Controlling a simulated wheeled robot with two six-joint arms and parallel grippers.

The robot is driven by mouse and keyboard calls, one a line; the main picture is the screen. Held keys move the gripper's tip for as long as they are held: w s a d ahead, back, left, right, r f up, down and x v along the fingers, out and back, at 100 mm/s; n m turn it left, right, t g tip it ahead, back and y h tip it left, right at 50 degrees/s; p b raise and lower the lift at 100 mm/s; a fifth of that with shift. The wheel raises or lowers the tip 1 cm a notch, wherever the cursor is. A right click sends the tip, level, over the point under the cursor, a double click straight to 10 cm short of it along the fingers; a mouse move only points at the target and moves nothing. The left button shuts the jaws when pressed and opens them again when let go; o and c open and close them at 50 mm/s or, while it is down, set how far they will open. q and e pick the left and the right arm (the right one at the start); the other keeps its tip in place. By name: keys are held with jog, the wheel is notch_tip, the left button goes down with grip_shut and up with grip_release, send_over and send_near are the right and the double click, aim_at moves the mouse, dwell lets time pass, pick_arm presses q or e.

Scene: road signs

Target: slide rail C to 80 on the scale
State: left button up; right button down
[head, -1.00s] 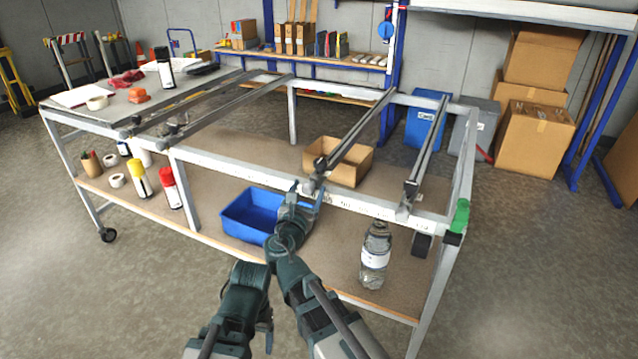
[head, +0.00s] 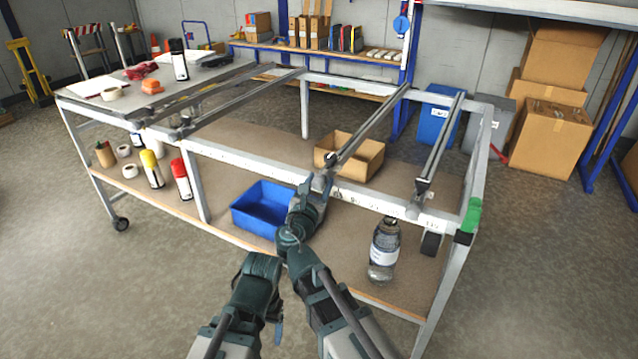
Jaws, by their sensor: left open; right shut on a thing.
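Several dark rails lie across the pale table frame. The one in my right gripper, taken as rail C (head: 372,128), runs from the front beam to the back beam, above a cardboard box. My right gripper (head: 321,184) is shut on its near end at the front beam. The scale (head: 370,201) shows as small dark marks on the front beam, too small to read. My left gripper (head: 278,330) is open and empty, low in front of the table and apart from it; its fingers are mostly hidden by the arm.
Another rail (head: 441,146) lies to the right, with a gap between. Two rails (head: 240,98) lie to the left. A blue bin (head: 262,207), the open box (head: 349,157) and a bottle (head: 384,250) stand on the lower shelf. A green piece (head: 472,215) caps the front right corner.

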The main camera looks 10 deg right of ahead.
jog(key=shift+a, duration=0.1)
jog(key=shift+w+a, duration=0.2)
jog(key=shift+a, duration=0.1)
pick_arm(q)
jog(key=shift+w+a, duration=0.1)
jog(key=shift+a, duration=0.05)
pick_arm(e)
jog(key=shift+c, duration=2.1)
grip_release()
jog(key=shift+d, duration=0.1)
jog(key=shift+s, duration=0.15)
